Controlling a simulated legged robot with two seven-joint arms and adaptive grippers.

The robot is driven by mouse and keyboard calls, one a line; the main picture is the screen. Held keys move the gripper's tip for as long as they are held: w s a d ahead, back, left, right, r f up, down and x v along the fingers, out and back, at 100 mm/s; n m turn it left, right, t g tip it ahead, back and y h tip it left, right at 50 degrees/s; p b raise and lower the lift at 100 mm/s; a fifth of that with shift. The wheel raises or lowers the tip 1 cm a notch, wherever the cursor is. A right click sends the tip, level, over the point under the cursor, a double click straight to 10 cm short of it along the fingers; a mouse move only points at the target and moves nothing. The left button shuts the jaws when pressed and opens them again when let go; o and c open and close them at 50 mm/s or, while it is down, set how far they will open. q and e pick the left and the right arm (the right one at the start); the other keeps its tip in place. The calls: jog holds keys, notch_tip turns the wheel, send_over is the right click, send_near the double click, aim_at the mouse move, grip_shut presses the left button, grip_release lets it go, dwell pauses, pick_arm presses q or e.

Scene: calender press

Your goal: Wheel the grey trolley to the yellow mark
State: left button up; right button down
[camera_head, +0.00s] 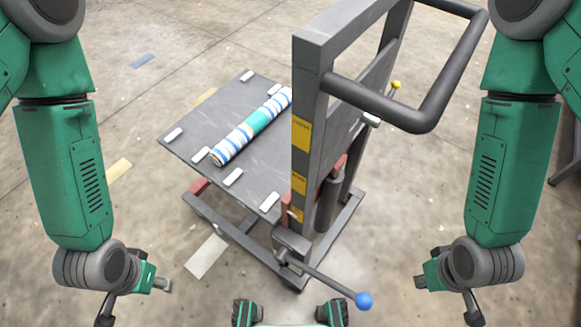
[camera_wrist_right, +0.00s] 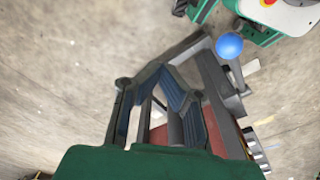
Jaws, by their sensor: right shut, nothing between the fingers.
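The grey trolley (camera_head: 330,75) stands in the middle of the head view, its dark handle (camera_head: 375,100) at upper right. Its flat platform (camera_head: 200,120) carries a blue-and-white striped roll (camera_head: 250,128). A lever with a blue ball (camera_head: 363,301) juts from its base; the ball also shows in the right wrist view (camera_wrist_right: 229,46). A pale yellow floor strip (camera_head: 118,170) lies left of the trolley; another (camera_head: 206,97) is partly hidden by the platform. My left gripper (camera_head: 106,310) is low at left, its jaws unclear. My right gripper (camera_head: 472,308) is low at right, shut and empty. Both are apart from the trolley.
A white floor strip (camera_head: 207,257) lies close to the trolley's near left side, and a blue strip (camera_head: 142,61) lies at upper left. The concrete floor left of the trolley is open. A dark frame edge (camera_head: 566,172) shows at the far right.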

jog(key=c, duration=1.3)
grip_release()
jog(key=n+t+y+p, duration=0.9)
jog(key=n+y+p, duration=0.45)
jog(key=n, duration=1.45)
send_near(459, 58)
jog(key=d, duration=0.5)
jog(key=shift+h, duration=0.45)
jog(key=p+x, duration=0.2)
jog(key=x, duration=1.2)
jog(key=shift+a+f, duration=0.1)
jog(key=shift+a, duration=0.05)
